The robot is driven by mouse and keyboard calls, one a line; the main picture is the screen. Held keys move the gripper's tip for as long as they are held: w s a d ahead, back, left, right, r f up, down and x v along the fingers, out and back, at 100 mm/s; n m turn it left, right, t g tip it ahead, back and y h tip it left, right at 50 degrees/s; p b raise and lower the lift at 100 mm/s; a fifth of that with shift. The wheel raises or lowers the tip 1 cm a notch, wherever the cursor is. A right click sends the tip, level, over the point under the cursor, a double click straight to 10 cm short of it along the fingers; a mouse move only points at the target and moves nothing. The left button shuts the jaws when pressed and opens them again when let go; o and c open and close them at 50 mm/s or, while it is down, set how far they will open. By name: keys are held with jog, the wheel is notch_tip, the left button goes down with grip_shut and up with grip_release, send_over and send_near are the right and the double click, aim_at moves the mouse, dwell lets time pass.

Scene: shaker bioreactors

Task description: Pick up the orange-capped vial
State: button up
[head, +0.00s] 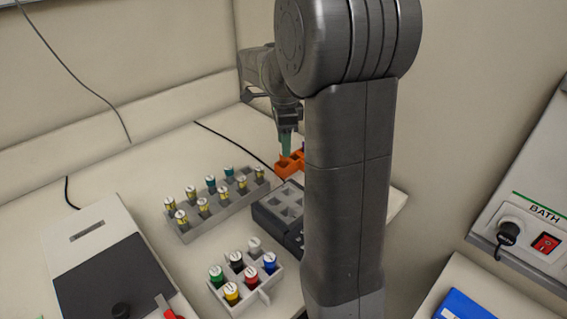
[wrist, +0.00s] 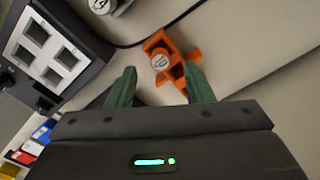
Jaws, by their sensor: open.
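An orange holder (wrist: 183,72) sits on the bench ahead of my gripper (wrist: 160,84) in the wrist view. A vial with a round white-labelled top (wrist: 159,61) stands in one of its compartments; its cap side looks orange and blends with the holder, so I cannot be sure of its colour. My green fingers are apart and empty, with the vial top showing between and beyond their tips. In the head view my gripper (head: 286,145) points down just above the orange holder (head: 295,162), and the vial there cannot be made out.
A dark block with square wells (head: 285,206) stands near the holder. A long grey rack (head: 238,206) holds several teal- and yellow-banded vials. A smaller rack (head: 264,287) holds vials with mixed cap colours. A black cable (wrist: 133,45) runs past the orange holder.

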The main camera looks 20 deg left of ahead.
notch_tip(320, 180, down, 4)
jog(key=shift+a+f, duration=0.15)
jog(key=shift+f, duration=0.05)
jog(key=c, duration=0.9)
jog(key=shift+o, duration=0.2)
jog(key=shift+r, duration=0.15)
notch_tip(320, 180, up, 10)
jog(key=shift+f, duration=0.1)
